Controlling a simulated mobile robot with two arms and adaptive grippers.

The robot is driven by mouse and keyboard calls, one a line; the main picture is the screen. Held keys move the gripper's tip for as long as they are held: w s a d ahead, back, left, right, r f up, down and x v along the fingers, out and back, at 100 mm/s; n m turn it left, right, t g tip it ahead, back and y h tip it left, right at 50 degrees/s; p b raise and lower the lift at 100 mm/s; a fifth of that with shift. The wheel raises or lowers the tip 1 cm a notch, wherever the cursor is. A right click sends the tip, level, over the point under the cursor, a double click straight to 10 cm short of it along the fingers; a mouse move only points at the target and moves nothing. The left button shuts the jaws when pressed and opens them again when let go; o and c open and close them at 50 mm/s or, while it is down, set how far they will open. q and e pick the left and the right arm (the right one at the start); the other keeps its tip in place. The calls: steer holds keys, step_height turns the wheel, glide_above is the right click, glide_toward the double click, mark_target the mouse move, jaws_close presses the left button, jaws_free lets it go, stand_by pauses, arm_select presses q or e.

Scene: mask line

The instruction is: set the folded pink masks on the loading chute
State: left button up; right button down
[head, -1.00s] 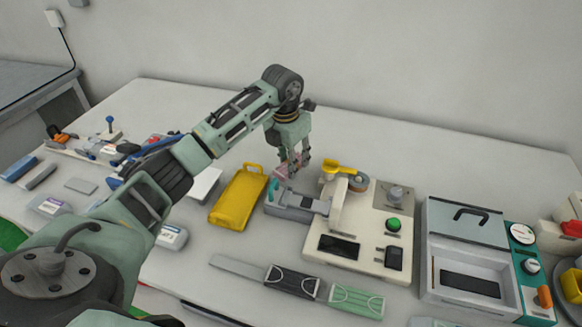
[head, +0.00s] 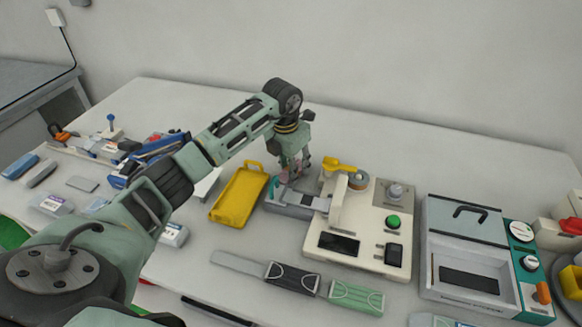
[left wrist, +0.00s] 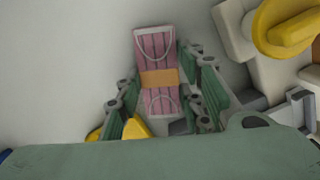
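The folded pink masks (left wrist: 158,62) show in the left wrist view as a narrow pleated bundle with white ear loops and an orange band (left wrist: 158,78). My left gripper (left wrist: 160,95) has its fingers on both sides of the bundle, shut on it. In the head view, my left gripper (head: 292,177) points down just over the back end of the grey loading chute (head: 290,209). Only a little pink shows by the fingertips there, so whether the bundle touches the chute is hidden. My right gripper is not in view.
The cream machine (head: 362,222) with a yellow lever (head: 338,164) stands right of the chute. A yellow tray (head: 238,196) stands close on its left. Black masks (head: 291,277) and green masks (head: 355,298) lie in front. The table behind is clear.

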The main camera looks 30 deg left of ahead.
arm_select(q)
steer(key=o, duration=0.4)
steer(key=shift+s+f, duration=0.15)
steer(key=shift+f, duration=0.6)
